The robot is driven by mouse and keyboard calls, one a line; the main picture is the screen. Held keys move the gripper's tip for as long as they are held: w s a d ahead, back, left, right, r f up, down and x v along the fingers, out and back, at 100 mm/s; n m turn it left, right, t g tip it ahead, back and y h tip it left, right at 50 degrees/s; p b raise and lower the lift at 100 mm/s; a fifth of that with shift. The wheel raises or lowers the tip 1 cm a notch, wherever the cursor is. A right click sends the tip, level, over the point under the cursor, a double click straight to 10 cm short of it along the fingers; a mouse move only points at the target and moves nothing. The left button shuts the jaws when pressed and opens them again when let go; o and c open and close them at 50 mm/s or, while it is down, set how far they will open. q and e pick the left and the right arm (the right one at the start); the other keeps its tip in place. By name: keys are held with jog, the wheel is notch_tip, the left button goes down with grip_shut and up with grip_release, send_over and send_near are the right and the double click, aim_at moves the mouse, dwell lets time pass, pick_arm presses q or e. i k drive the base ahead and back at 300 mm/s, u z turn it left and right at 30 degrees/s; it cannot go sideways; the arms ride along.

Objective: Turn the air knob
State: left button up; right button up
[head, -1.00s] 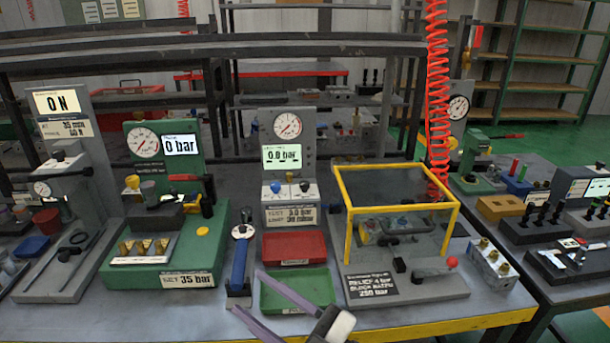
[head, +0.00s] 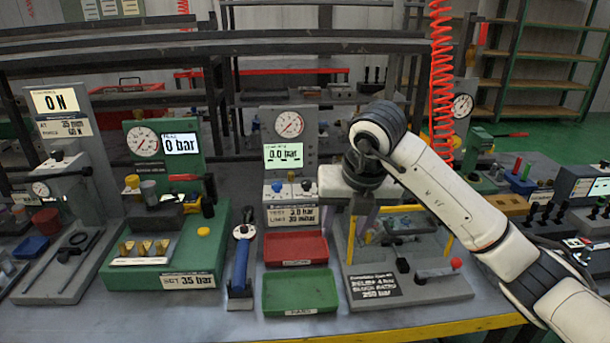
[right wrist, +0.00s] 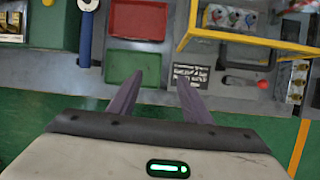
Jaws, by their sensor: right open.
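The middle test station has a round gauge (head: 289,123) and a green display reading 0.0 bar (head: 283,155). Below them a pale block carries a blue knob (head: 277,187) and a dark knob (head: 306,186); I cannot read which is the air knob. My right gripper (head: 347,226) points down just right of that block, in front of the yellow-framed guard, apart from both knobs. In the right wrist view its two purple fingers (right wrist: 159,76) are spread and empty; the knobs are out of that view. My left gripper is not in view.
A red tray (head: 296,248) and a green tray (head: 301,292) lie in front of the station. A blue-handled tool (head: 241,262) stands to their left. The yellow guard frame (head: 350,242) is close to my right gripper and partly hidden by my arm.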

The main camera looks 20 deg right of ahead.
aim_at(306, 184)
jog(key=i, duration=0.95)
